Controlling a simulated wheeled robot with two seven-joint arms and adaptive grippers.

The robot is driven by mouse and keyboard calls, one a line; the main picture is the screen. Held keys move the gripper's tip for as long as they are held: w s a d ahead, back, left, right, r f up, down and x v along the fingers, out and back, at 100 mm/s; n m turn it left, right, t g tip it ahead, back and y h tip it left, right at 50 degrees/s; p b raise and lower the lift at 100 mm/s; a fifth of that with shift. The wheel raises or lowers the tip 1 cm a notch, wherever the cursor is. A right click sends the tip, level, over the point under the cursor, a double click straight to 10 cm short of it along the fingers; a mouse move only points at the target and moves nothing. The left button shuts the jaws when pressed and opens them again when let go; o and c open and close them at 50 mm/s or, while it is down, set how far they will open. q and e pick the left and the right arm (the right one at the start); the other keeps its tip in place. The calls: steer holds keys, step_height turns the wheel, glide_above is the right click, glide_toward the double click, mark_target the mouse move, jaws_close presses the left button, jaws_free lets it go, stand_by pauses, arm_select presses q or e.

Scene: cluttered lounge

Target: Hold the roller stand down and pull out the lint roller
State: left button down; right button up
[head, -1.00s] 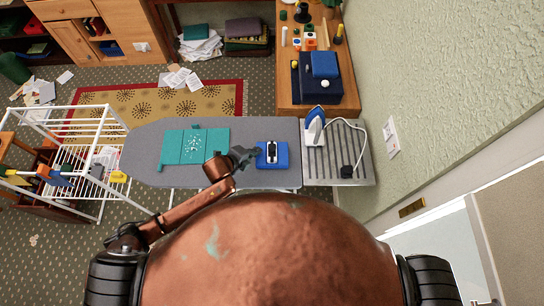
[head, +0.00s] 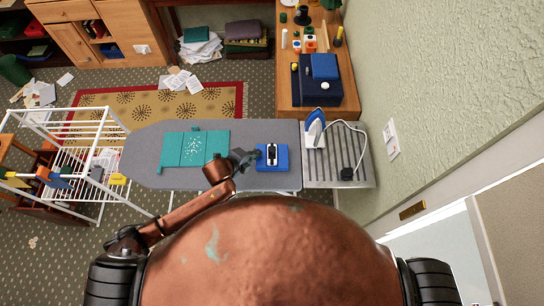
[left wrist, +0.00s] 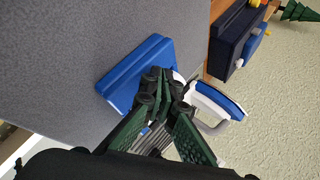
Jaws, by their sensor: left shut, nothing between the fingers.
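A small black-and-white upright piece (head: 271,153), which looks like the lint roller in its stand, is on a blue folded-looking block (head: 283,164) on the ironing board. I cannot tell roller and stand apart at this size. My left gripper (head: 250,160) is shut and empty, just left of the blue block; I cannot tell whether it touches it. In the left wrist view the shut fingers (left wrist: 160,86) cover part of the blue block (left wrist: 128,75), and the roller is hidden behind them. My right gripper is not in view.
A teal garment (head: 185,149) lies on the grey ironing board (head: 145,140). A blue-and-white iron (head: 315,127) with a white cord stands on the metal rest (head: 335,172) at right. A white drying rack (head: 75,120) stands at left.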

arm_select(q)
steer(key=shift+f, duration=0.4)
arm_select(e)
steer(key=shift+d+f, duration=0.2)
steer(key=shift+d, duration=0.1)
arm_select(q)
steer(key=shift+f, duration=0.1)
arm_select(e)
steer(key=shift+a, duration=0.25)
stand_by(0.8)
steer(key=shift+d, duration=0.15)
arm_select(q)
steer(key=shift+s+f, duration=0.1)
steer(key=shift+f, duration=0.05)
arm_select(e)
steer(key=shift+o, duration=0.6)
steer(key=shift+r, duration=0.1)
arm_select(q)
steer(key=shift+r+p, duration=2.4)
steer(key=shift+r, duration=0.25)
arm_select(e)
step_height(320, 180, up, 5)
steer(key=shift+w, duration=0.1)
